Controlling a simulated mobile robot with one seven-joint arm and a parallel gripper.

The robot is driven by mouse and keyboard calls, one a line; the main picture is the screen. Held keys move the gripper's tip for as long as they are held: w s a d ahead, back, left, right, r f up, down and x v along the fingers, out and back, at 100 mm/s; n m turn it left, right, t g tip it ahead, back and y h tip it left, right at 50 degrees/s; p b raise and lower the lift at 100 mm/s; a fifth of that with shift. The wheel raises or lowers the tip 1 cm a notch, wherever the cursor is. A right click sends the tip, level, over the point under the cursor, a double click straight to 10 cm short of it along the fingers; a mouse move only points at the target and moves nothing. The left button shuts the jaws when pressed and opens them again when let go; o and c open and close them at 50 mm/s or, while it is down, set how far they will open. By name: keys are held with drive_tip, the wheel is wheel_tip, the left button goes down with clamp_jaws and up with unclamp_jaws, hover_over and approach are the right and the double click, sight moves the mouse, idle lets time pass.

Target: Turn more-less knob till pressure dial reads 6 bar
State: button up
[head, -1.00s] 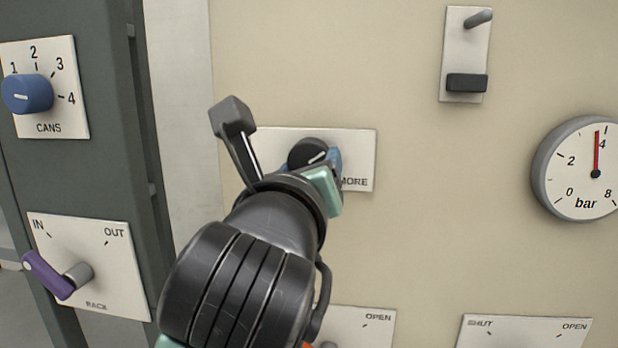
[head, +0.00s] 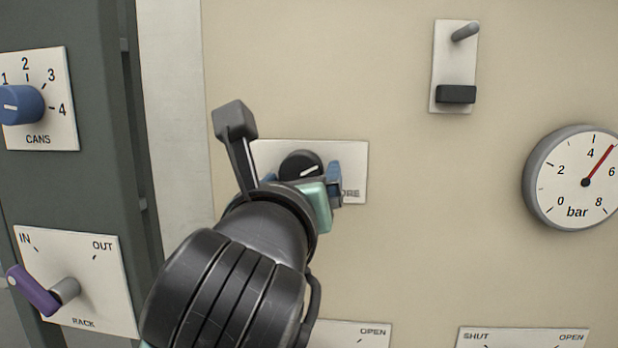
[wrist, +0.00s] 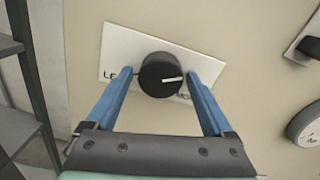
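The more-less knob (head: 300,166) is black and round with a white pointer line, on a white plate (head: 354,160). The line points right and slightly up in the head view, and right toward MORE in the wrist view. My gripper (wrist: 160,78) has its blue fingers on either side of the knob (wrist: 157,70), with a narrow gap visible at each side, so it looks open around it. In the head view my gripper (head: 302,174) partly covers the plate's lettering. The pressure dial (head: 573,200) has its red needle between 4 and 6, near 5 bar.
A CANS knob (head: 22,104) and a RACK lever (head: 36,291) are on the dark post at left. A switch plate (head: 455,62) is up at right. Plates marked OPEN (head: 352,335) and SHUT (head: 522,340) are below. The wall between knob and dial is clear.

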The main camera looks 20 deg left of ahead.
drive_tip(key=shift+s, duration=0.1)
drive_tip(key=shift+b+v, duration=2)
drive_tip(key=shift+v, duration=4.4)
